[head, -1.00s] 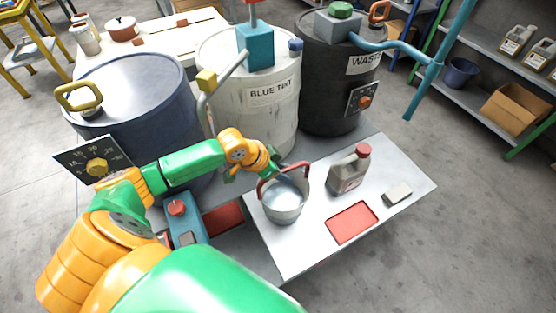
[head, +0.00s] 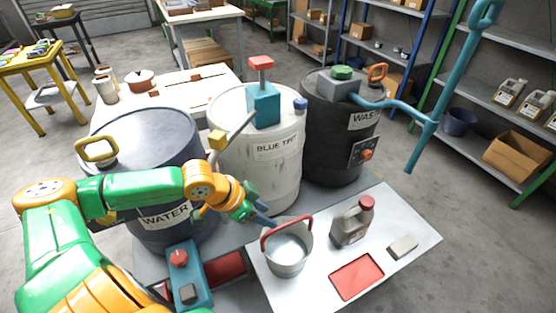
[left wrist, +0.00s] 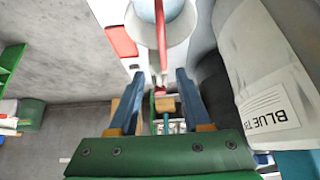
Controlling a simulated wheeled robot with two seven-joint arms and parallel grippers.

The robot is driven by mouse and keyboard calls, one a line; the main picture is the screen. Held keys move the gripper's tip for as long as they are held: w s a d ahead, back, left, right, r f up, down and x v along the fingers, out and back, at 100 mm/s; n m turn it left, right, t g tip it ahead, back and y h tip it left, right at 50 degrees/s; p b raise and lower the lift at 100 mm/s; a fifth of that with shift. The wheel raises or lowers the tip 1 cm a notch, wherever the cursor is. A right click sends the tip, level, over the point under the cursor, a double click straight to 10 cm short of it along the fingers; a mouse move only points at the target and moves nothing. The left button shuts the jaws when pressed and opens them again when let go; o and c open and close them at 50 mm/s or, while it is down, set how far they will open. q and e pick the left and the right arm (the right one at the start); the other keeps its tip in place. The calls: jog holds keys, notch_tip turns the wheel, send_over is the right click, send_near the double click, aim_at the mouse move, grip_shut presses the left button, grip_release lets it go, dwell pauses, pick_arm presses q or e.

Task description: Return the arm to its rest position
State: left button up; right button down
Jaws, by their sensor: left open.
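My left arm reaches in from the left in the head view. Its gripper (head: 268,221) is open beside the grey bucket (head: 287,267) with the red handle (head: 264,236). In the left wrist view the two blue fingers (left wrist: 160,76) stand apart with nothing held between them. The bucket (left wrist: 174,40) and its handle (left wrist: 160,28) show ahead of the fingers. The bucket stands upright on the light tabletop; whether a fingertip touches its handle I cannot tell. My right gripper is not in view.
The water drum (head: 155,150), blue tint drum (head: 275,175) and waste drum (head: 330,150) stand behind. A jug (head: 351,225), a pale block (head: 402,247) and a red tray (head: 357,277) are right of the bucket. A teal control box (head: 189,280) is at left.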

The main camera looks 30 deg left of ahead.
pick_arm(q)
jog(key=s+d+f, duration=0.6)
jog(key=d+f, duration=0.1)
jog(key=d, duration=0.1)
jog(key=s+f+n+g+y, duration=0.2)
jog(key=s+f+n+y, duration=0.15)
jog(key=s, duration=0.45)
notch_tip(320, 180, down, 15)
jog(key=s+g+p, duration=0.1)
jog(key=s+p, duration=0.1)
jog(key=s+a+f+g, duration=0.1)
jog(key=s+a+f, duration=0.1)
jog(key=s+f, duration=0.6)
jog(key=s, duration=0.3)
jog(key=shift+s+a+f+g, duration=0.3)
jog(key=shift+a, duration=0.05)
